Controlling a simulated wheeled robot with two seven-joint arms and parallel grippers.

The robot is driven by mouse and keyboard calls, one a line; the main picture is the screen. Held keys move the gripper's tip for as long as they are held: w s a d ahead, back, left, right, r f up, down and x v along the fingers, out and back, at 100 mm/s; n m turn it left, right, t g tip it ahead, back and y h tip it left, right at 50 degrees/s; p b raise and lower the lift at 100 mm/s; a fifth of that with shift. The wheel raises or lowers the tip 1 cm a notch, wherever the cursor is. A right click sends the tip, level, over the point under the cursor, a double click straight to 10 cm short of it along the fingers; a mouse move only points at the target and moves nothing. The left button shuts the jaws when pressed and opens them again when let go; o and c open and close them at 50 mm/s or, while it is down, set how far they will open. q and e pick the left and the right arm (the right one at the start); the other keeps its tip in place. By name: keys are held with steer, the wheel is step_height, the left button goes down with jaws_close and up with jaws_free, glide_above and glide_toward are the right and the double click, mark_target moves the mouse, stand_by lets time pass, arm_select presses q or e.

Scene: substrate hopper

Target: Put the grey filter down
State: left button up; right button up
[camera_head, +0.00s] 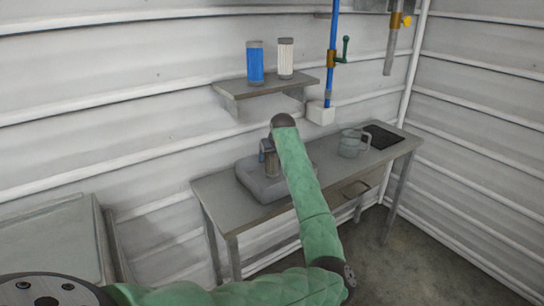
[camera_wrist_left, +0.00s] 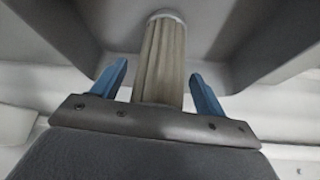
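The grey filter (camera_wrist_left: 162,62), a pleated grey-brown cylinder with a pale end cap, is between the blue fingers of my left gripper (camera_wrist_left: 159,70) in the left wrist view. The fingers are spread, with a gap on each side of the filter. In the head view the filter (camera_head: 272,166) shows upright in the grey basin (camera_head: 262,190) on the table, partly hidden by my left gripper (camera_head: 268,147) and arm. Its contact with the basin floor is hard to see. My right gripper is not in view.
A blue filter (camera_head: 255,63) and a white filter (camera_head: 285,58) stand on a wall shelf (camera_head: 268,86) above the basin. A clear jug (camera_head: 351,144) and a dark plate (camera_head: 381,137) are on the table (camera_head: 222,207) to the right. A blue pipe (camera_head: 332,60) with a green-handled valve runs down the wall.

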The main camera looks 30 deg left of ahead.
arm_select(q)
steer(key=b+v, duration=0.1)
steer(key=v, duration=1.1)
steer(key=shift+r+b, duration=0.15)
steer(key=shift+b, duration=0.25)
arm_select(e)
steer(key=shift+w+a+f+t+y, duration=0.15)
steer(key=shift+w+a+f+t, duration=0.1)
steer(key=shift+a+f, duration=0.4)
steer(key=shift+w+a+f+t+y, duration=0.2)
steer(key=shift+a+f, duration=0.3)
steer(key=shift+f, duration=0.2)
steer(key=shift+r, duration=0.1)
